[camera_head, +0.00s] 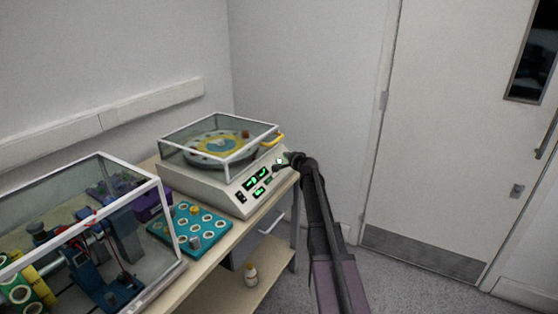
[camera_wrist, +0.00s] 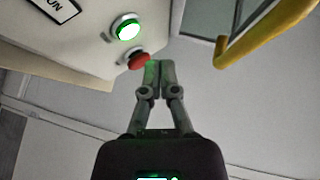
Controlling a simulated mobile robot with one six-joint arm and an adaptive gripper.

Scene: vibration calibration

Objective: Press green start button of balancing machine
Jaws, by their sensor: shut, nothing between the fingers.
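The balancing machine (camera_head: 232,190) is a cream box with a clear lid, green-lit displays and a sloped front panel, on the bench. In the wrist view its lit green button (camera_wrist: 126,28) is at the upper middle, with a bright white-green cap in a metal ring. A red button (camera_wrist: 134,60) sits just below it there. My gripper (camera_wrist: 160,66) is shut and empty, its fingertips just right of the red button and below right of the green one in the picture. Whether the tips touch the panel cannot be told. In the head view my gripper (camera_head: 280,166) is at the panel's right end.
A yellow lid handle (camera_wrist: 262,34) is close to the right of my fingertips in the wrist view. A teal tray (camera_head: 206,246) with round parts lies before the machine. A clear-cased rig (camera_head: 150,190) stands at left. A door (camera_head: 440,130) is at right, with bare floor before it.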

